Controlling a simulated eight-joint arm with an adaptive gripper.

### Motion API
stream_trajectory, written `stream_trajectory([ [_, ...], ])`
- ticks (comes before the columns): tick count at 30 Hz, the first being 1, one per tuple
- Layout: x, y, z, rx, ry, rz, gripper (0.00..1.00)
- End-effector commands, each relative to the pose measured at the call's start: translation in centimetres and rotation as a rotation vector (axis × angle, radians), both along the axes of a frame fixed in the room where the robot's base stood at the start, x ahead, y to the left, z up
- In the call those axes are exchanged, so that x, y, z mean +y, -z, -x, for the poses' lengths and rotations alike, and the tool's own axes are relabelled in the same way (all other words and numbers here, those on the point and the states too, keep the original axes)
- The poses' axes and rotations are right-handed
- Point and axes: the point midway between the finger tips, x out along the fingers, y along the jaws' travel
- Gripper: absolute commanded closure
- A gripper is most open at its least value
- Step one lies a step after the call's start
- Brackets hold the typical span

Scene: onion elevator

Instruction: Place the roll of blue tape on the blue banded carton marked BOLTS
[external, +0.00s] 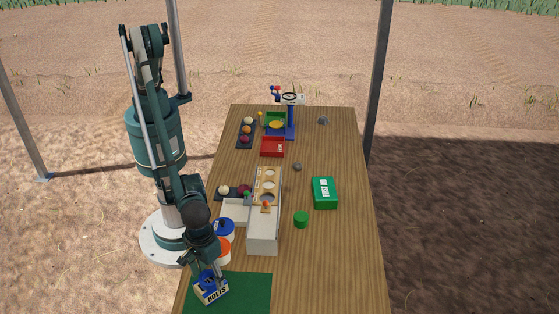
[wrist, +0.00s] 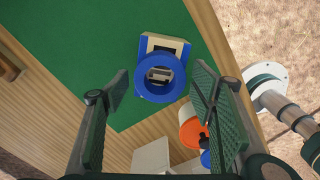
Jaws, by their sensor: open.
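The carton marked BOLTS (external: 214,294) stands on the green mat, with its lettered side facing the external camera. In the wrist view its pale top edge and blue band (wrist: 150,43) show beyond the roll of blue tape (wrist: 143,86). The tape is a flat ring that overlaps the carton, whose top shows through its hole. It appears to lie on the carton, though exact contact is hard to tell. My gripper (wrist: 160,78) is open, with a finger on each side of the tape and visible gaps. In the external view my gripper (external: 207,268) is directly above the carton and partly hides it.
The green mat (external: 250,292) covers the table's near end. Orange (external: 223,251) and blue (external: 224,230) round containers stand close behind my gripper. A green first-aid box (external: 325,193) lies to the right.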

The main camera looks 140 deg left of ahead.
Motion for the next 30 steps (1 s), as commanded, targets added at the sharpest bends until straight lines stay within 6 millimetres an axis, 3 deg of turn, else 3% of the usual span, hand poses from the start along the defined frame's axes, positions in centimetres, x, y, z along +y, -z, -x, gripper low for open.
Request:
stream_trajectory([
  [21,0.0,-10.0,0.0,0.000,0.000,0.000,0.44],
  [30,0.0,-11.9,0.0,0.000,0.000,0.000,0.44],
])
